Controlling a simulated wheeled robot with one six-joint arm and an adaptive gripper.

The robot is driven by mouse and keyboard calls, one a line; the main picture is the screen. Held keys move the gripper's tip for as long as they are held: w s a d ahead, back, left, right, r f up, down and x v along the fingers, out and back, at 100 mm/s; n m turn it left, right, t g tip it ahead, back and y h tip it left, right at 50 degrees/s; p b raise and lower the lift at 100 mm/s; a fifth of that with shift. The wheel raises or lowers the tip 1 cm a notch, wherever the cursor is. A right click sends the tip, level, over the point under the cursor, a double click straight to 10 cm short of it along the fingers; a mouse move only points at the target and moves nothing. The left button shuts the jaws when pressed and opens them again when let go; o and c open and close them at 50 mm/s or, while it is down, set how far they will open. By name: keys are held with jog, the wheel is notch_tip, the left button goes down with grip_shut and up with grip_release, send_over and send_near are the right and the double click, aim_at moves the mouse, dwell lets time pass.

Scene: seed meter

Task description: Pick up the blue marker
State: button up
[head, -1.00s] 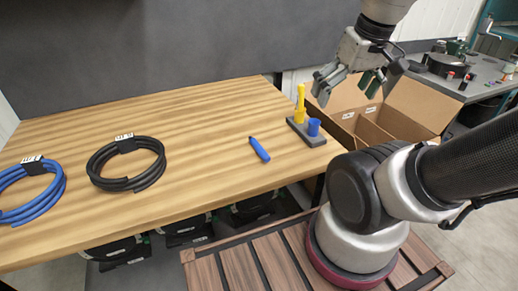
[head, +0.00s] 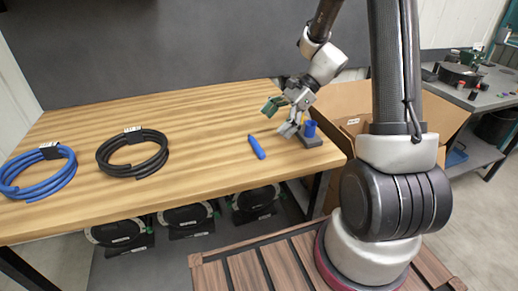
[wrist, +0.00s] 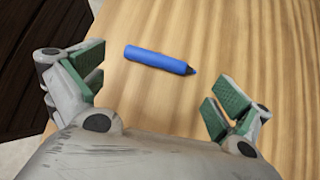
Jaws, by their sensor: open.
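The blue marker (head: 257,147) lies on the wooden table, left of the marker holder. In the wrist view the marker (wrist: 160,59) lies nearly crosswise, its dark tip toward the right. My gripper (head: 280,118) is open and empty above the table, a little above and to the right of the marker in the head view. In the wrist view my gripper's green-padded fingers (wrist: 150,95) are spread wide, and the marker shows beyond and between them, apart from both.
A dark holder (head: 312,141) with a blue cup (head: 310,128) stands right of the marker, partly hidden by my gripper. A black cable coil (head: 132,154) and a blue one (head: 38,173) lie to the left. A cardboard box (head: 350,105) stands beyond the table's right edge.

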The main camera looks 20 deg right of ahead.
aim_at(256, 145)
jog(key=x, duration=0.8)
jog(key=shift+s+d, duration=0.1)
jog(key=shift+d, duration=0.05)
jog(key=c, duration=0.7)
